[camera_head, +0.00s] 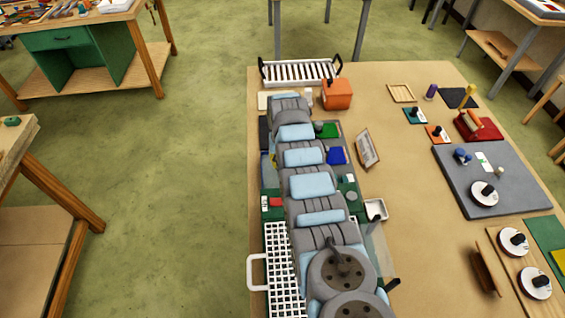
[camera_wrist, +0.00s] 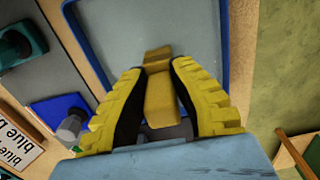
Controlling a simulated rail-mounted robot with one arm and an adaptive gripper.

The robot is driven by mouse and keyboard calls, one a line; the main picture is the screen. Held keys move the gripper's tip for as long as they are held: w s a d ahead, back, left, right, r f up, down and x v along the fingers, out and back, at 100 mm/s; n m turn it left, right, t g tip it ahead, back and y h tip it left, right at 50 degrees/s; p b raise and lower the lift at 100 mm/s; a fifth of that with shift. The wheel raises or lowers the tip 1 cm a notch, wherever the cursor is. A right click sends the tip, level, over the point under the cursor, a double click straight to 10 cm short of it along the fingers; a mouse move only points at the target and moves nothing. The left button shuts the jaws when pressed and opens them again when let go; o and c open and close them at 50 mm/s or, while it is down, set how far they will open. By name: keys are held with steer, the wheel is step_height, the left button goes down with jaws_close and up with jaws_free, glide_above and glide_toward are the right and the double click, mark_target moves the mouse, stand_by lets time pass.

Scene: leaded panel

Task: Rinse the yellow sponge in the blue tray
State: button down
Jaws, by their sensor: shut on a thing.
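The yellow sponge (camera_wrist: 160,100) is a brownish-yellow block in the wrist view. My gripper (camera_wrist: 158,76) has yellow ridged fingers with dark inner pads, shut on the sponge from both sides. The far end of the sponge sticks out beyond the fingertips. The blue tray (camera_wrist: 228,45) shows by its blue rim in the wrist view, with a pale grey interior. The sponge appears over this interior; I cannot tell whether it touches the tray or any water. In the head view my arm hides the gripper, the sponge and most of the tray area.
A blue block with a grey knob (camera_wrist: 60,112) and a label reading "blue" (camera_wrist: 20,140) lie beside the tray. An orange box (camera_head: 337,94) and a white slatted rack (camera_head: 300,72) stand at the table's far end. A white grid (camera_head: 285,275) lies nearer. The table's middle is fairly clear.

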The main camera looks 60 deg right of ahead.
steer(key=shift+r+p, duration=1.3)
steer(key=shift+r, duration=0.9)
steer(key=shift+r+p, duration=0.65)
steer(key=shift+r, duration=0.85)
steer(key=shift+w, duration=0.1)
